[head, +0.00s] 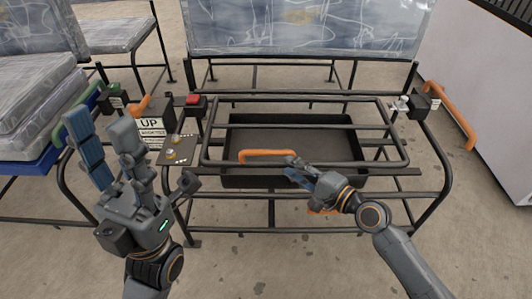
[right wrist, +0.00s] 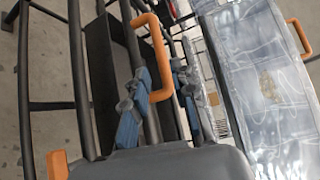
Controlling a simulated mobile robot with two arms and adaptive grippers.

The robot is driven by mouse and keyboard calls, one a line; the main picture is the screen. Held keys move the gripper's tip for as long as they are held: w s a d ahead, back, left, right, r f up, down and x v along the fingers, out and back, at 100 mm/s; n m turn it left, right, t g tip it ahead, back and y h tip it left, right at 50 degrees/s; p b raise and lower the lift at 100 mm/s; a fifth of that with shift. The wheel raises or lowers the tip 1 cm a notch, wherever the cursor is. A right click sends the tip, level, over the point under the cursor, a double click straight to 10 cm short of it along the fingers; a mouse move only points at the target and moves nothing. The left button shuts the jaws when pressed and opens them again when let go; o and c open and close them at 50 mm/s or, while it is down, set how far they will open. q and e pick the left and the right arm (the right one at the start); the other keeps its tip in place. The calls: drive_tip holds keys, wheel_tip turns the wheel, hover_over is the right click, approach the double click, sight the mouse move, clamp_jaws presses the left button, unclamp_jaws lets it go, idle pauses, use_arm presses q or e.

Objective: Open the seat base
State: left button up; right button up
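The seat base is a dark metal frame with bars (head: 222,131), lying flat over a black tray (head: 265,178). An orange handle (head: 267,153) is on its front bar. My right gripper (head: 294,168) is at the handle's right end. In the right wrist view its blue fingers (right wrist: 160,100) are apart, with one end of the orange handle (right wrist: 158,45) between them; I cannot tell whether they touch it. My left gripper (head: 103,132) is open and empty, fingers pointing up, left of the seat frame.
A box marked UP (head: 150,123) with a red button (head: 193,99) and a small panel (head: 176,150) stand left of the seat. Another orange handle (head: 452,112) is on the right. Wrapped cushions (head: 35,95) are stacked at far left. A wrapped backrest (head: 305,25) stands behind.

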sight(270, 155)
drive_tip(key=b+x, duration=0.2)
drive_tip(key=x, duration=0.8)
drive_tip(key=shift+f, duration=0.15)
clamp_jaws()
